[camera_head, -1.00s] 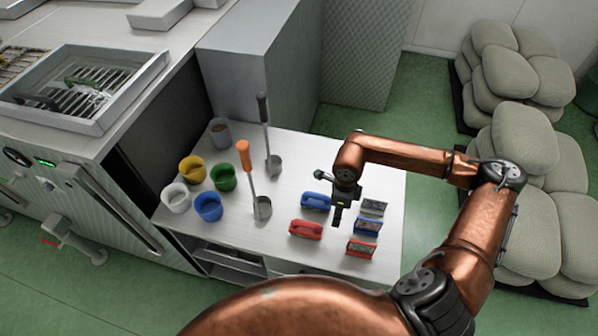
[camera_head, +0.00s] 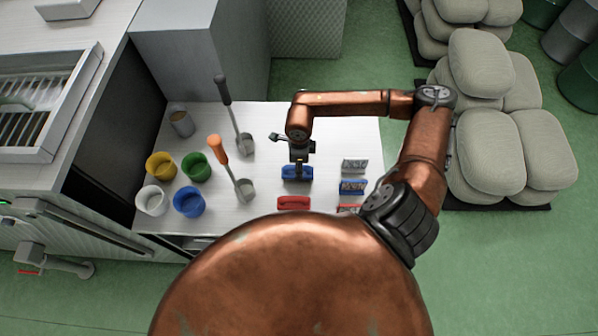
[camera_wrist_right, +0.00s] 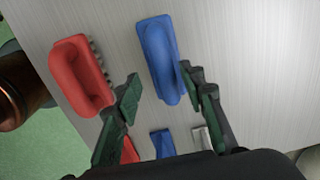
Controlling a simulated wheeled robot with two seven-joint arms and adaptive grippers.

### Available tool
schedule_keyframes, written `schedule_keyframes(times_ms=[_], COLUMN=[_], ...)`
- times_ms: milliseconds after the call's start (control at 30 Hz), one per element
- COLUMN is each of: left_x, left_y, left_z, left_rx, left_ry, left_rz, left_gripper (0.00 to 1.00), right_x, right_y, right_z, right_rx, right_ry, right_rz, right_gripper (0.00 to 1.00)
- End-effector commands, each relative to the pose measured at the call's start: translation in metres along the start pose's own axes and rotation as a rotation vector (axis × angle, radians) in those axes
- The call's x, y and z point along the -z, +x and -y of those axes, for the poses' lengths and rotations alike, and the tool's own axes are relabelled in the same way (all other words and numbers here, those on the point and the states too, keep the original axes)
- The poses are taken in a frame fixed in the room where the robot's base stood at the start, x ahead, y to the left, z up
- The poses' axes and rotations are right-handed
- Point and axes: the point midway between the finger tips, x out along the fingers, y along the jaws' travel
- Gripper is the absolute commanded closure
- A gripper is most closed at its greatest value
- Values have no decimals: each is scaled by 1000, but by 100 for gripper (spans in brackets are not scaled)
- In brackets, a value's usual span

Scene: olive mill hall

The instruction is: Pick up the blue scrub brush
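The blue scrub brush (camera_head: 297,174) lies on the white table, behind a red brush (camera_head: 293,203). My right gripper (camera_head: 298,163) is over the blue brush in the head view and covers part of it. In the right wrist view, the fingers of my right gripper (camera_wrist_right: 160,76) are spread apart and empty. The blue brush (camera_wrist_right: 156,50) shows between and ahead of the fingertips there, with its near end closest to the right finger. I cannot tell whether they touch. The red brush (camera_wrist_right: 80,75) lies left of the left finger. My left gripper is not in view.
Several coloured cups, including a blue one (camera_head: 188,201), and two ladles, one orange-handled (camera_head: 217,149), stand left.

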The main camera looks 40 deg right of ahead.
Motion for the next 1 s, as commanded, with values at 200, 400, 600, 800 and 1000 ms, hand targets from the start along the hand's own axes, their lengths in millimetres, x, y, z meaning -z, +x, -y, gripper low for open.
schedule_keyframes(times_ms=[200,400,600,800,1000], left_x=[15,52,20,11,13], left_y=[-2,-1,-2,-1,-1], left_z=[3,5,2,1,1], left_rx=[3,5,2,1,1], left_ry=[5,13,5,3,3], left_rz=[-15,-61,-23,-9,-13], left_gripper=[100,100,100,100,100], right_x=[-1,0,-1,0,0], right_y=[13,13,13,13,13], right_z=[0,0,0,0,0], right_rx=[1,1,1,1,1], right_ry=[0,0,-1,0,0], right_rz=[1,1,1,1,1], right_gripper=[63,66,79,93,100])
